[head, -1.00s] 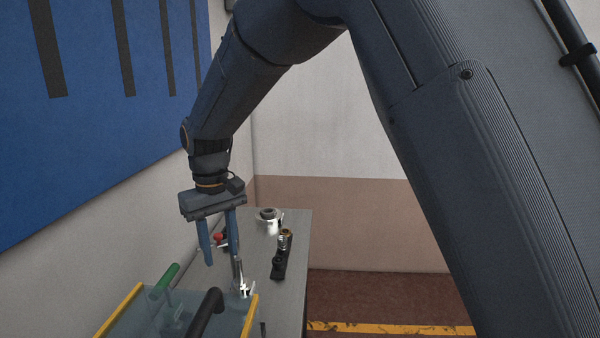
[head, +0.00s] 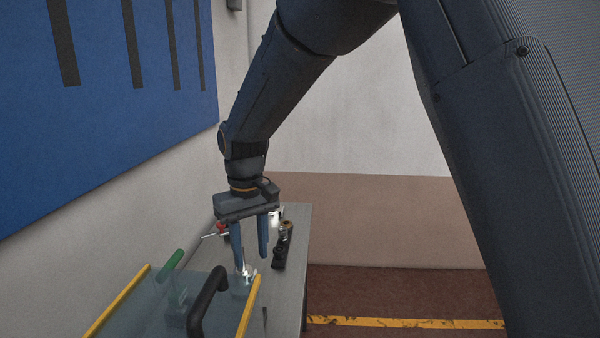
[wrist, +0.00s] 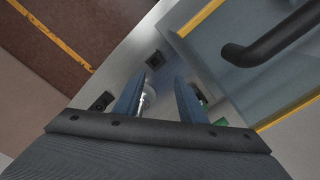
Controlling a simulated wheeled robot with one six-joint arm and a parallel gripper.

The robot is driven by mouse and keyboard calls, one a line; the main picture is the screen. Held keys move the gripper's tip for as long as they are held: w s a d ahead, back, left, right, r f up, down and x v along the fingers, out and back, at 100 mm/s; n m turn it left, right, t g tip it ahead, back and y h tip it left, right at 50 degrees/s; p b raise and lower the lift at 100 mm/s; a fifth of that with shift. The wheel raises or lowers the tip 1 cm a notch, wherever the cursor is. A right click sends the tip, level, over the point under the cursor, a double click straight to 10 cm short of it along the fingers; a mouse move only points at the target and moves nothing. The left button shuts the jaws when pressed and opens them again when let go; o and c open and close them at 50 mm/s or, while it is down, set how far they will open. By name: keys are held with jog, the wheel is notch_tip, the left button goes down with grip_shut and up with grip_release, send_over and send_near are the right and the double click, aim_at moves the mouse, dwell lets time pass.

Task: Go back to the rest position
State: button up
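My gripper (head: 251,258) hangs downward over the grey table. Its two blue fingers are apart, and it looks empty. In the wrist view the fingers (wrist: 158,82) also stand apart. A small silvery piece (wrist: 148,98) shows between them, apparently beyond the fingers rather than held. In the head view a small bright metal piece (head: 246,271) sits near the left fingertip; whether they touch is unclear.
A black fitting (head: 281,250) and a red-knobbed item (head: 221,229) lie on the grey table (head: 297,262) behind. The wall is at left.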

jog(key=s+d+f+m+b, duration=0.2)
jog(key=d+f+b, duration=0.15)
jog(key=d, duration=0.65)
jog(key=s+d+f+m+b, duration=0.1)
jog(key=d+f+m+b, duration=0.1)
jog(key=d+f, duration=0.5)
jog(key=s+d+f+m+b, duration=0.1)
jog(key=s+d+f, duration=0.1)
jog(key=s+d, duration=0.2)
jog(key=s+d+f+m+t+b, duration=0.1)
jog(key=s+d+f+b, duration=0.1)
jog(key=s+d, duration=0.3)
jog(key=d+f, duration=0.1)
jog(key=d, duration=0.3)
jog(key=shift+d+f+m+b, duration=0.15)
jog(key=shift+d+m+b, duration=0.15)
jog(key=shift+m, duration=0.1)
